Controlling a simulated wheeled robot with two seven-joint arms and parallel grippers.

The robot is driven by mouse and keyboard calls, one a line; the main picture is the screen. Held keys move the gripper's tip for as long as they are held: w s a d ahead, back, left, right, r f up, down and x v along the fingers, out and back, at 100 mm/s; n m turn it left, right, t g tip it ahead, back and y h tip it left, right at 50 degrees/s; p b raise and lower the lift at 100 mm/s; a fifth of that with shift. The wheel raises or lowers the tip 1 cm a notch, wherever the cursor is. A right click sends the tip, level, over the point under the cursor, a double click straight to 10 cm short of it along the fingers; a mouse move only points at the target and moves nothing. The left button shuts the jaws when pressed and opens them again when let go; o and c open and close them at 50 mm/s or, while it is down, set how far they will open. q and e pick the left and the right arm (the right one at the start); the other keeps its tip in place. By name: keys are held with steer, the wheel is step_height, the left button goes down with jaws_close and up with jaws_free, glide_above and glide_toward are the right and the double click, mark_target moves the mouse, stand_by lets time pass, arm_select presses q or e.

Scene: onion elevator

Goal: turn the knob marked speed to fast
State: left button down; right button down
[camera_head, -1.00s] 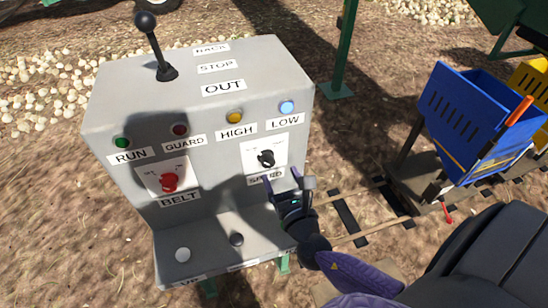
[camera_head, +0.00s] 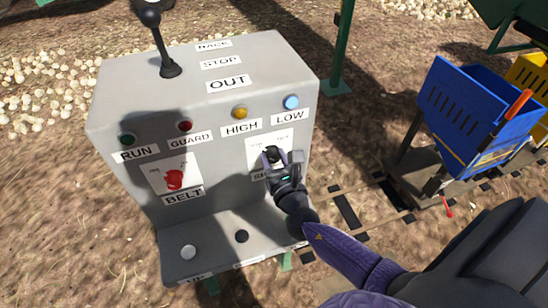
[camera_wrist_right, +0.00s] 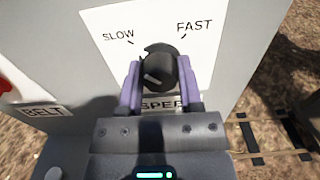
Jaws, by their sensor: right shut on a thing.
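The black speed knob (camera_head: 273,153) sits on a white plate on the front of the grey control box (camera_head: 215,110). In the right wrist view the knob (camera_wrist_right: 158,68) stands below the words SLOW and FAST. Its pale pointer line lies at the lower left of its face; which mark it is set to I cannot tell for sure. My right gripper (camera_head: 284,160) is shut on the knob, with one purple finger on each side (camera_wrist_right: 160,85). The SPEED label (camera_wrist_right: 160,104) is partly hidden by the fingers. My left gripper is not in view.
A red BELT knob (camera_head: 174,179) is left of the speed knob. Indicator lamps, such as the blue one (camera_head: 291,102), run above. A black-knobbed lever (camera_head: 160,45) stands on top. A blue crate (camera_head: 480,115) stands to the right, near rails on the ground.

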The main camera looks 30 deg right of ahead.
steer(key=shift+f, duration=0.1)
steer(key=shift+m+b, duration=0.3)
steer(key=shift+m, duration=0.1)
steer(key=m+b, duration=0.2)
steer(key=m, duration=0.1)
steer(key=shift+f, duration=0.1)
steer(key=m+b, duration=0.2)
steer(key=m, duration=0.3)
steer(key=shift+m, duration=0.3)
steer(key=m+b, duration=0.1)
steer(key=m, duration=0.2)
steer(key=shift+m+b, duration=0.3)
steer(key=m, duration=0.3)
steer(key=shift+m+b, duration=0.35)
steer(key=shift+m, duration=0.75)
